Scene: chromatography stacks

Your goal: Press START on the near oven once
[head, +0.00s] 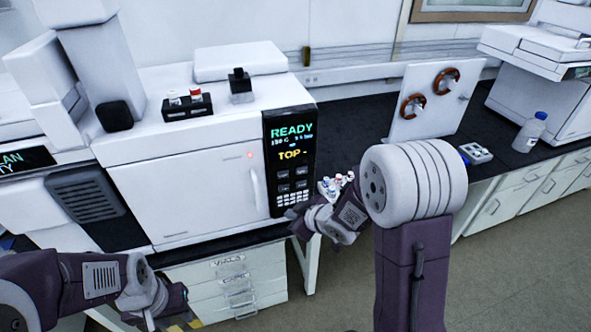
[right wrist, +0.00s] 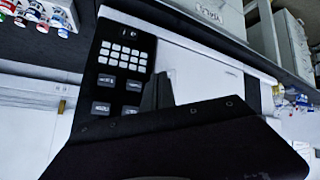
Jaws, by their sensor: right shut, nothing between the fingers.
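The near oven (head: 185,190) is a white box with a door and a black control panel (head: 289,150) at its right side. The panel's screen reads READY and TOP, with several grey buttons and a keypad below. The panel (right wrist: 92,62) also fills the middle of the right wrist view, with the keypad (right wrist: 123,57) and larger buttons (right wrist: 104,80); their labels are too small to read, so I cannot tell which is START. My right gripper (right wrist: 160,92) is shut and empty, its tip in front of the panel; contact is unclear. My left gripper (head: 172,312) is low, below the oven.
A black vial rack (head: 186,107) and a small dark-capped bottle (head: 240,85) stand on the oven. A tray of vials (head: 334,186) is beside my right wrist. A white panel with copper coils (head: 432,100) and a blue-capped bottle (head: 529,133) stand on the dark bench.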

